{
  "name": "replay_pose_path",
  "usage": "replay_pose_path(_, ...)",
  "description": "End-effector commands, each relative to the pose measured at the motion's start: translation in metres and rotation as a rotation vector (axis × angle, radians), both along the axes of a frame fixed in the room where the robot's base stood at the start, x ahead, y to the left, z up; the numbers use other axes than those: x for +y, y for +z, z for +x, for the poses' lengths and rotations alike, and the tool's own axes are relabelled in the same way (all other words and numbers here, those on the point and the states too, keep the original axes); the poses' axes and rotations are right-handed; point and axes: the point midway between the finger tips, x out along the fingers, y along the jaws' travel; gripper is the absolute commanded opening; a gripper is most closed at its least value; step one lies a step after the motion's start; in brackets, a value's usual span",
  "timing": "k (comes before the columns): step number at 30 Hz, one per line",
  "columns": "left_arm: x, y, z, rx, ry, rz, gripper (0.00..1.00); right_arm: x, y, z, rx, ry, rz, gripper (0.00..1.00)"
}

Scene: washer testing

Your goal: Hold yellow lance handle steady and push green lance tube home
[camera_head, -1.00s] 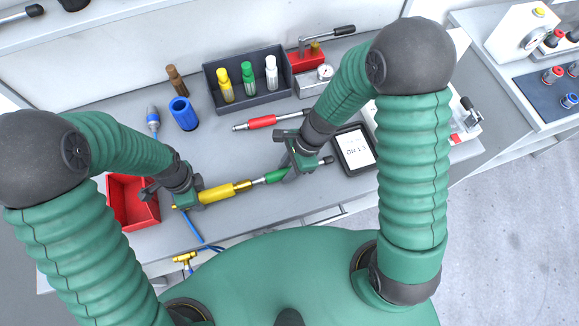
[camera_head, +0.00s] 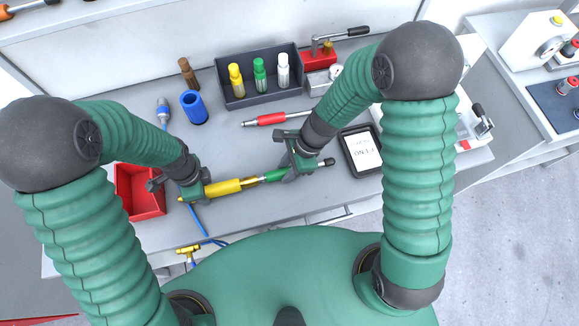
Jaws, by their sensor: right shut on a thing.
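The yellow lance handle (camera_head: 225,187) lies roughly level over the front of the bench, with a brass end on its right. My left gripper (camera_head: 191,192) is around its left part; its fingertips are too hidden to show whether they are closed. The green lance tube (camera_head: 275,175) is in line with the handle on the right, its left end close to the brass end. A short stretch between them shows. My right gripper (camera_head: 294,172) is shut on the green tube, whose dark end sticks out to the right.
A red bin (camera_head: 138,205) stands left of my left gripper. Behind are a blue cup (camera_head: 194,107), a dark tray (camera_head: 262,97) with yellow, green and white bottles, and a red-handled tool (camera_head: 275,118). A tablet (camera_head: 362,150) lies right of my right gripper.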

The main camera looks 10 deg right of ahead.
Motion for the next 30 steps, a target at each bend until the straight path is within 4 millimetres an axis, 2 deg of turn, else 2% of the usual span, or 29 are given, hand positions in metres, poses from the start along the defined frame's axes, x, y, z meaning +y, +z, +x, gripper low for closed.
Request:
replay_pose_path(14,-0.0002,0.0002,0.0003,-0.001,0.0,0.0,0.0,0.005,0.0003,-0.0001,0.0,0.001,0.001,0.0)
replay_pose_path(15,-0.0002,0.0002,0.0003,-0.001,0.0,0.0,0.0,0.0056,0.0002,-0.0001,0.0,0.0,0.001,0.29)
replay_pose_path(20,-0.0002,0.0002,0.0003,-0.001,0.0,0.0,0.0,0.0051,0.0002,0.0,0.0,-0.001,0.0,0.5)
replay_pose_path(21,-0.0002,0.0002,0.0003,-0.001,0.0,0.0,0.0,0.0051,0.0002,0.0,0.0,0.0,0.0,0.54)
replay_pose_path(30,0.0,0.0002,0.0004,-0.001,0.0,0.0,0.0,0.0042,0.0014,0.0001,-0.001,0.0,0.0,0.54)
